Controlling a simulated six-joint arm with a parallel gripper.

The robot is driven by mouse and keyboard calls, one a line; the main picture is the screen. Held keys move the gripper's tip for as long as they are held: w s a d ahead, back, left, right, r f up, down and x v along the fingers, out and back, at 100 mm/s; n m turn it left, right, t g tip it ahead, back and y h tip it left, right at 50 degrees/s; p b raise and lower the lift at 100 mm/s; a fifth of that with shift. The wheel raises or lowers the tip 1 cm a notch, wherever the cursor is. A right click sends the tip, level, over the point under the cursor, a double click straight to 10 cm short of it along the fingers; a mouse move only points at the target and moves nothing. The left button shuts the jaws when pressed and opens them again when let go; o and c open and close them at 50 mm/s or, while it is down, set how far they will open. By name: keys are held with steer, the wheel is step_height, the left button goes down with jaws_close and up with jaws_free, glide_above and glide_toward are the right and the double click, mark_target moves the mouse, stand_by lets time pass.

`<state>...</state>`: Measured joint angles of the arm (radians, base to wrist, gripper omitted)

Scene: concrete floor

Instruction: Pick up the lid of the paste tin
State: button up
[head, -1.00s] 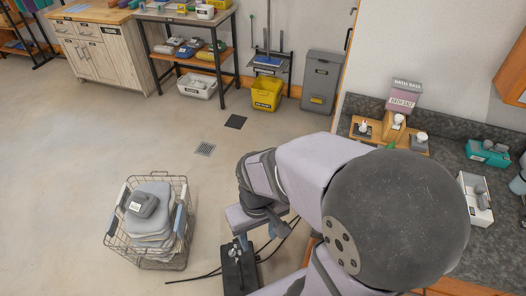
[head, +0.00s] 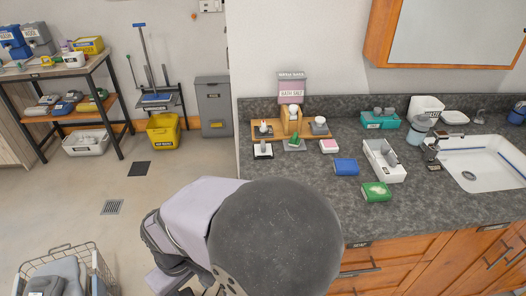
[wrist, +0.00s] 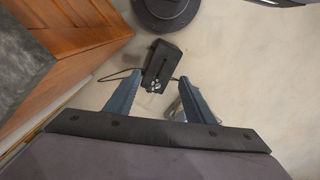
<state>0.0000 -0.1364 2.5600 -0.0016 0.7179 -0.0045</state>
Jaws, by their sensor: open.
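I cannot make out a labelled paste tin or its lid in the head view. Small containers stand on the counter (head: 300,197). They include white-topped jars on a wooden tray (head: 306,128), a pink-and-white block (head: 329,146), a blue block (head: 346,167) and a green block (head: 376,191). My gripper (wrist: 158,92) is open and empty in the wrist view, pointing down over the floor, away from the counter top. In the head view my arm hides the gripper.
A white divided box (head: 384,160) and a teal caddy (head: 380,121) stand near the sink (head: 488,165). A wire basket (head: 62,262) is on the floor at the lower left.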

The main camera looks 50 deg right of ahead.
steer(key=c, duration=0.4)
